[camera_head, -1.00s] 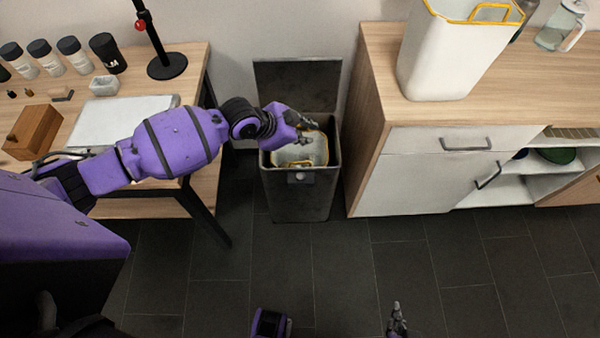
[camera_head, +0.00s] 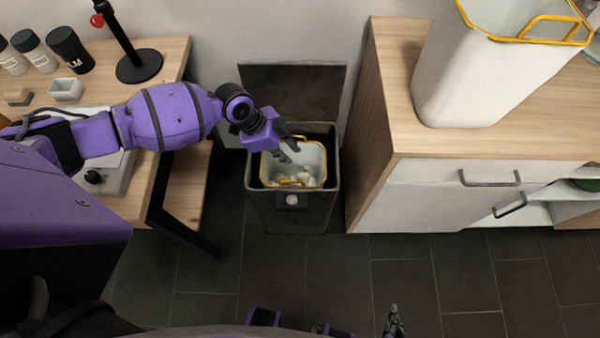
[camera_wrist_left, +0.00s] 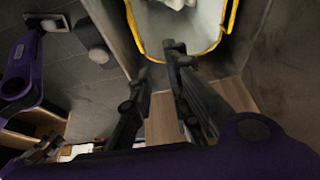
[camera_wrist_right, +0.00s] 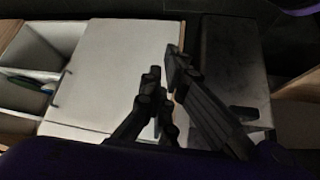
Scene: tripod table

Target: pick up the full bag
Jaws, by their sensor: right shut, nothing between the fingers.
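A white bag with a yellow rim and handles (camera_head: 313,160) sits inside a dark bin (camera_head: 330,190), with pale crumpled contents in it. Its yellow rim also shows in the left wrist view (camera_wrist_left: 205,50). My left gripper (camera_head: 290,148) is over the bin opening at the bag's back left rim. Its fingers (camera_wrist_left: 157,60) look apart, with nothing clearly held; whether they touch the rim I cannot tell. My right gripper (camera_head: 394,318) is low near the front, shut and empty; in the right wrist view (camera_wrist_right: 162,68) it faces a white cabinet door.
The bin's lid (camera_head: 290,90) stands open behind it. A second white container with a yellow rim (camera_head: 470,75) stands on the wooden counter (camera_head: 390,80) at right. A table with black legs (camera_head: 175,225) is at left. Dark floor tiles (camera_head: 320,270) are clear in front.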

